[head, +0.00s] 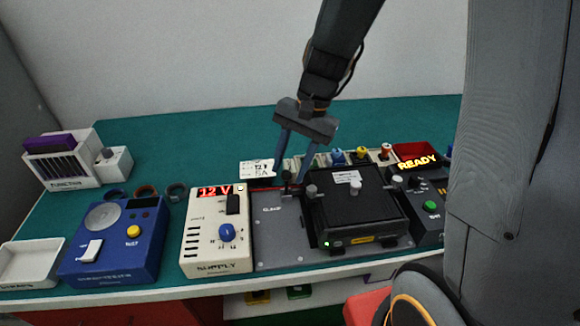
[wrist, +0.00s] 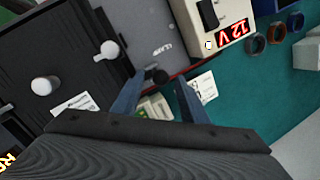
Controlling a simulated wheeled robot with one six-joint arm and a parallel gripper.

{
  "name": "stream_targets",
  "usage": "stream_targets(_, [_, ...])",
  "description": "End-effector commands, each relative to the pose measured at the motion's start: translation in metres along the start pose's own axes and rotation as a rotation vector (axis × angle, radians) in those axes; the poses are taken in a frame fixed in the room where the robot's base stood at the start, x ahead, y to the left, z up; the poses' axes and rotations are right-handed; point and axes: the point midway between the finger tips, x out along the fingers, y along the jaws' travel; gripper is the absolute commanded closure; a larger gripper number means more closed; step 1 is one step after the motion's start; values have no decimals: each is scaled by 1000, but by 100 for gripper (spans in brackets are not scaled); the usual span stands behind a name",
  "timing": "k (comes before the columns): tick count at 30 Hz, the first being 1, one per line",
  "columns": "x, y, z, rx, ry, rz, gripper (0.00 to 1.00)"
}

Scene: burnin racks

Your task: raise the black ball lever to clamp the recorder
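The black ball lever (head: 287,175) stands at the back of the grey clamp plate (head: 277,243), near the CLAMP label. In the wrist view its black ball (wrist: 158,76) lies between and just beyond my fingertips. My gripper (head: 291,180) points down over it, open, with a finger on either side; I cannot tell whether either touches it. In the wrist view my gripper (wrist: 156,92) shows a clear gap between its blue fingers. The recorder, a black box (head: 378,208) with a white label, sits on the plate to the right of the lever.
A cream supply (head: 205,248) reading 12 V stands left of the plate, and a blue device (head: 140,240) farther left. A dark unit reading READY (head: 418,162) is at right. Small coloured-top parts (head: 362,153) line the back. Green table (head: 190,135) is free behind.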

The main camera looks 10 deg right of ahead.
Motion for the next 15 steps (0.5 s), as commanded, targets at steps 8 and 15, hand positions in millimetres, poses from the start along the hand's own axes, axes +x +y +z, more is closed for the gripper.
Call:
stream_targets(8, [-43, -1, -2, -1, 6, -4, 60])
stream_targets(15, [-70, 0, -1, 0, 2, -1, 60])
